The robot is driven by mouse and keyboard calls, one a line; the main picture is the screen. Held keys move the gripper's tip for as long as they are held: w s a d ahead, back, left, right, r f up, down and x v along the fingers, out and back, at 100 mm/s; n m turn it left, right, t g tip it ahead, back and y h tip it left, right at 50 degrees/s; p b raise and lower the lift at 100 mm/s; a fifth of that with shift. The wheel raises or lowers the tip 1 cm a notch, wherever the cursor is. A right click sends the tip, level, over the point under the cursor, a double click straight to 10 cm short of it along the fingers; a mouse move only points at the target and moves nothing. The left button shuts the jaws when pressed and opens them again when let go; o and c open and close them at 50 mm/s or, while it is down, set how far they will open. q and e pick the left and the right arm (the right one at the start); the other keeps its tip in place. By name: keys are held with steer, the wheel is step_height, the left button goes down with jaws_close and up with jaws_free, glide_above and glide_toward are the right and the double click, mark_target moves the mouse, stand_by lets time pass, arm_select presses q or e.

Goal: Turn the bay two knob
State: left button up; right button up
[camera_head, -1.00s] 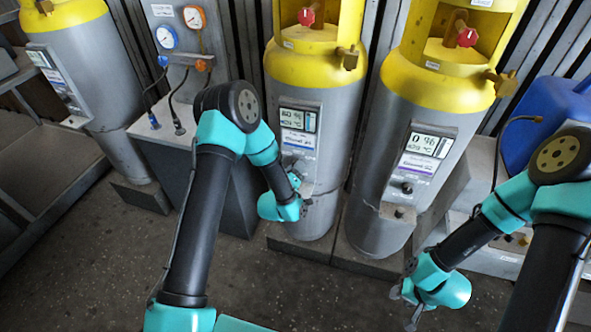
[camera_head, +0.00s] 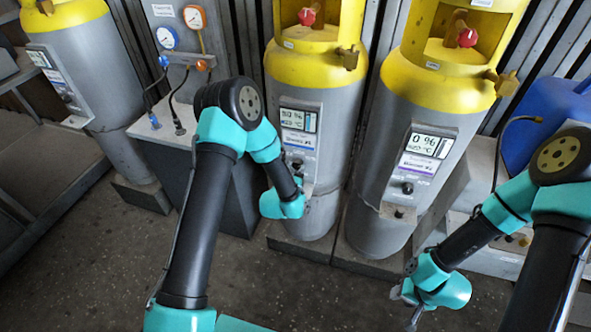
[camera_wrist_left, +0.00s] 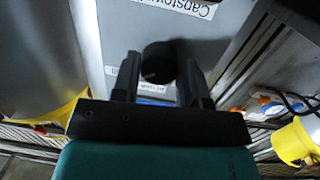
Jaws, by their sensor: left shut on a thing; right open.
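Three grey cylinders with yellow tops stand in a row; the middle one (camera_head: 318,210) has a panel with a lit display (camera_head: 297,120) reading about 50 %. My left gripper (camera_head: 298,186) is at the lower part of this panel, mostly hidden behind its own wrist. In the left wrist view, its fingers (camera_wrist_left: 160,76) are shut on a round black knob (camera_wrist_left: 158,58) on a grey panel with white labels. My right gripper (camera_head: 408,301) is open and empty, low over the floor, apart from everything.
The right cylinder (camera_head: 375,225) has a display reading 0 % and a black knob (camera_head: 407,188). The left cylinder (camera_head: 85,90) stands past a gauge stand (camera_head: 185,120) with hoses. A blue container (camera_head: 545,110) is at far right. The front floor is clear.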

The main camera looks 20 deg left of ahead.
arm_select(q)
steer(key=shift+m, duration=0.5)
steer(key=o, duration=0.9)
